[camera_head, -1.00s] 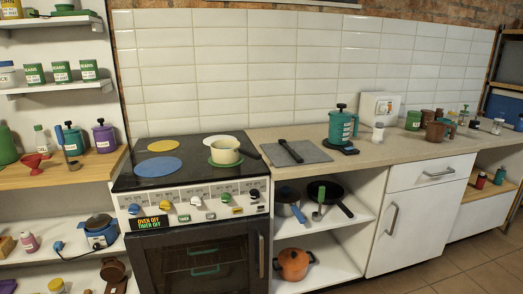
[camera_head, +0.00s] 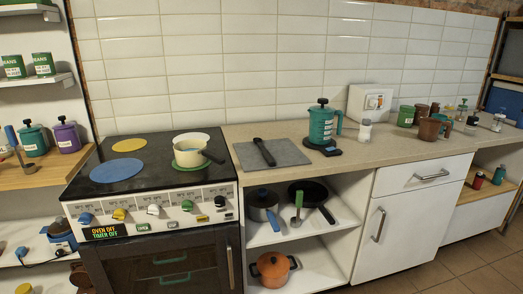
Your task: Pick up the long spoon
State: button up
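Several long-handled utensils show, and I cannot tell for sure which is the long spoon. A black long-handled one (camera_head: 265,152) lies on the grey mat (camera_head: 292,154) on the counter. A green one (camera_head: 298,205) stands tilted at the black frying pan (camera_head: 322,190) on the shelf under the counter. A blue-handled one (camera_head: 13,140) stands on the wooden shelf at the left edge. My gripper is not in view.
The stove (camera_head: 110,190) stands left of the counter, with a cream pot (camera_head: 188,150) on it. A teal press (camera_head: 320,124) stands right of the mat.

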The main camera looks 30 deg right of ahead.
aim_at(267, 157)
jog(key=i+l+u, duration=0.1)
jog(key=l, duration=0.4)
jog(key=l+u, duration=0.1)
jog(key=l, duration=0.4)
jog(key=i+l, duration=0.1)
jog(key=l, duration=0.85)
jog(key=i+l, duration=0.1)
jog(key=l, duration=0.9)
jog(key=i+l+u, duration=0.1)
jog(key=l, duration=0.85)
jog(key=i, duration=1)
